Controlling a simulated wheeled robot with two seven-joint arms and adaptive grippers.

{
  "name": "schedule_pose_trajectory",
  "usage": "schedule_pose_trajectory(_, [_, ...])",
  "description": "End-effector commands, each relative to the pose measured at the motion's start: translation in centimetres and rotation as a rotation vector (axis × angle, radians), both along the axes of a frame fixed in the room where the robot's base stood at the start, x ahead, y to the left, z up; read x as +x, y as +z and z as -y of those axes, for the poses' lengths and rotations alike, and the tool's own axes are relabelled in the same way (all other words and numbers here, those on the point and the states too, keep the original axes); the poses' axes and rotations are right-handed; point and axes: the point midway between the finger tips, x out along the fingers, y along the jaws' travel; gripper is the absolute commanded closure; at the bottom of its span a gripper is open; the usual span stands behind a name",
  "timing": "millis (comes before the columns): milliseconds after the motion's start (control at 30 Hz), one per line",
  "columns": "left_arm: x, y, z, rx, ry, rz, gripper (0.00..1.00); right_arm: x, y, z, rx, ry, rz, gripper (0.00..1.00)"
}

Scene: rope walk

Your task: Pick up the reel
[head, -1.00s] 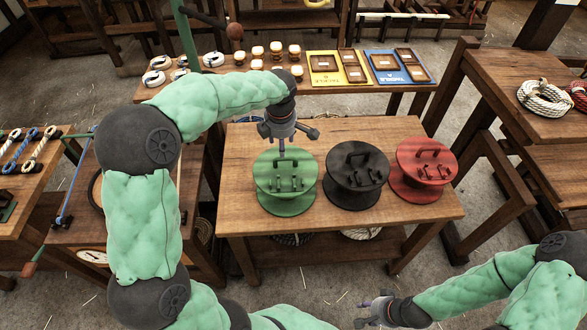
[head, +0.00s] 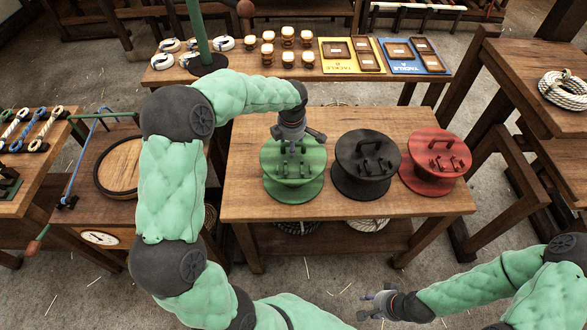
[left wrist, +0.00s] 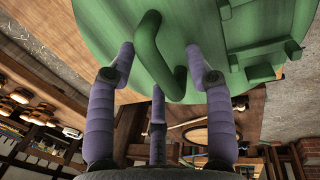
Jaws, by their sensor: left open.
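Three reels stand upright in a row on the wooden table: a green reel (head: 292,187), a black reel (head: 367,180) and a red reel (head: 447,175). Each has a handle on its top disc. My left gripper (head: 293,147) is open over the far part of the green reel's top. In the left wrist view, the open fingers of my left gripper (left wrist: 165,60) lie on both sides of the green handle (left wrist: 158,58); I cannot tell whether they touch it. My right gripper (head: 372,303) is away from the table at the bottom, with its fingers apart and nothing between them.
The table (head: 335,212) is bare along its front edge. Behind it, a bench (head: 300,78) holds several small jars, white items and the yellow (head: 350,55) and blue (head: 413,56) boards. A coiled rope (head: 565,88) lies on the right table.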

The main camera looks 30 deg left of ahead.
Motion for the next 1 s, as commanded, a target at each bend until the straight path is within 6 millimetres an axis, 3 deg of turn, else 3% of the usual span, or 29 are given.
schedule_pose_trajectory(233, [0.1, -0.3, -0.1, 0.001, 0.000, 0.001, 0.48, 0.0, 0.0, 0.0, 0.000, 0.000, 0.000, 0.60])
schedule_pose_trajectory(267, [0.1, -0.3, -0.1, 0.001, 0.000, 0.001, 0.53, 0.0, 0.0, 0.0, 0.000, 0.000, 0.000, 0.60])
schedule_pose_trajectory(433, [0.1, -0.3, 0.0, 0.001, 0.000, 0.001, 1.00, 0.0, 0.0, 0.0, 0.000, 0.000, 0.000, 0.60])
schedule_pose_trajectory(1000, [0.2, 0.9, -0.1, 0.002, 0.001, 0.007, 1.00, 0.0, 0.2, 0.0, 0.000, 0.000, 0.000, 0.60])
